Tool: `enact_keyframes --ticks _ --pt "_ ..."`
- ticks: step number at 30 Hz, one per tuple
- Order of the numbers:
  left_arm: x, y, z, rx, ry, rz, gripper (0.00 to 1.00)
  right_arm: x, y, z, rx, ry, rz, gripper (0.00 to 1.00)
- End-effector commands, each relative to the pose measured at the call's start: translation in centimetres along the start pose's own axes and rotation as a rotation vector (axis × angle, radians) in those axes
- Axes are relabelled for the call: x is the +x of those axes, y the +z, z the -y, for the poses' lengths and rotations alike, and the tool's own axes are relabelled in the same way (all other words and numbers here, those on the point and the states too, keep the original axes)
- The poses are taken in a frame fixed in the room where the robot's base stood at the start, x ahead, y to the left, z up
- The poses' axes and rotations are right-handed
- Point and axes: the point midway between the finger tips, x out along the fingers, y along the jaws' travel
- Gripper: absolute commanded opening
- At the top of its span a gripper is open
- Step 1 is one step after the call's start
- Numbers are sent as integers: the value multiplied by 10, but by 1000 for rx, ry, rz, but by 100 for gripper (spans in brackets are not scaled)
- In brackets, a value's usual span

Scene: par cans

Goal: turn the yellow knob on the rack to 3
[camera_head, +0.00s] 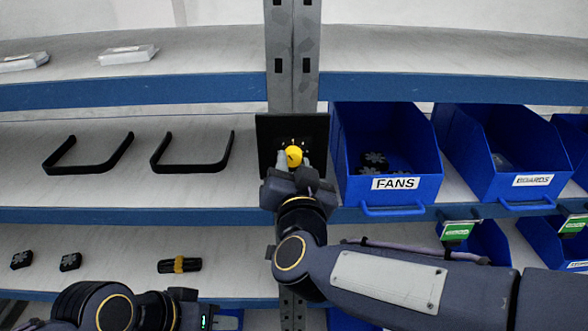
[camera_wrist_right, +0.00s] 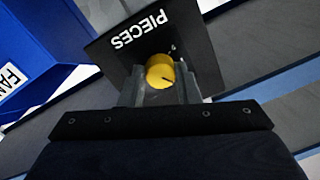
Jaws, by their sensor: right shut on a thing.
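The yellow knob (camera_head: 293,156) sits on a black panel (camera_head: 264,135) fixed to the rack's grey upright. The dial numbers are too small or hidden to read. My left arm shows at the lower left; its gripper (camera_head: 190,310) is low in front of the bottom shelf, and its fingers are not clear.
A blue FANS bin (camera_head: 395,190) stands just right of the panel, with a BOARDS bin (camera_head: 530,188) beyond. Two black handles (camera_head: 190,168) lie on the shelf to the left. Small black parts (camera_head: 70,262) and a black-and-yellow item (camera_head: 180,265) lie on the lower shelf.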

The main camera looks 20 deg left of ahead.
Motion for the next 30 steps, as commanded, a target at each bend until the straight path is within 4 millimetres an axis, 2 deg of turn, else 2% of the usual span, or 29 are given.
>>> enact_keyframes --ticks 6,18,30 --pt "18 9 8 0 0 0 36 0 4 -1 166 -4 -12 7" --pt "40 20 18 0 0 0 36 0 3 -1 456 -8 -28 7" --pt "48 24 22 0 0 0 36 0 1 0 580 -9 -34 7"
